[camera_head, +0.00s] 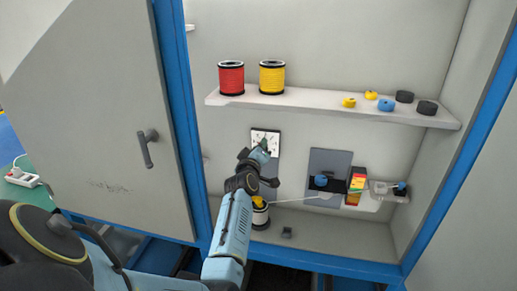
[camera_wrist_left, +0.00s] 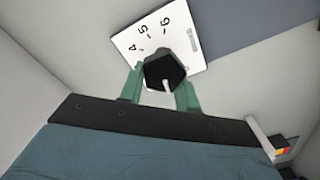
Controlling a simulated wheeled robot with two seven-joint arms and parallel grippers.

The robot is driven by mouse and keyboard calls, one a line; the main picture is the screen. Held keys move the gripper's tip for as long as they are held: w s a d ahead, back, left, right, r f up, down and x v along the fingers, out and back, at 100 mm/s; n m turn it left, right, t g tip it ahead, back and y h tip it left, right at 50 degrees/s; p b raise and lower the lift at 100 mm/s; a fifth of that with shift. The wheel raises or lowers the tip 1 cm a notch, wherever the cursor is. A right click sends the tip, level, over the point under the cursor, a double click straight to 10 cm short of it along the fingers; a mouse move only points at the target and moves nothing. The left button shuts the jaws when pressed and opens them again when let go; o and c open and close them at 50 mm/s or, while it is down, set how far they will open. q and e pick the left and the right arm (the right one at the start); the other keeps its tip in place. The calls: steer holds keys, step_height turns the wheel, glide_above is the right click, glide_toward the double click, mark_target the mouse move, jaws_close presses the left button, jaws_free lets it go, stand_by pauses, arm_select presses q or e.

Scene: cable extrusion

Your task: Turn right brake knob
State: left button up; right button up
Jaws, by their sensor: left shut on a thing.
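A black knob with a pale pointer mark (camera_wrist_left: 164,70) sits on a white scale plate (camera_wrist_left: 129,39) with the numbers 4, 5 and 6. The green fingers of my left gripper (camera_wrist_left: 161,90) are on either side of the knob and shut on it. In the head view the scale plate (camera_head: 264,135) is on the cabinet's back wall, with my left gripper (camera_head: 262,150) in front of it. The knob is hidden there by the gripper. My right gripper is not in view.
A shelf (camera_head: 330,107) above holds a red spool (camera_head: 231,78), a yellow spool (camera_head: 272,77) and several small rolls. The cabinet door (camera_head: 90,110) stands left.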

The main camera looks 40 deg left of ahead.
arm_select(q)
steer(key=o, duration=1)
steer(key=shift+c, duration=0.2)
steer(key=v, duration=1.3)
steer(key=shift+s, duration=0.15)
steer(key=shift+d, duration=0.1)
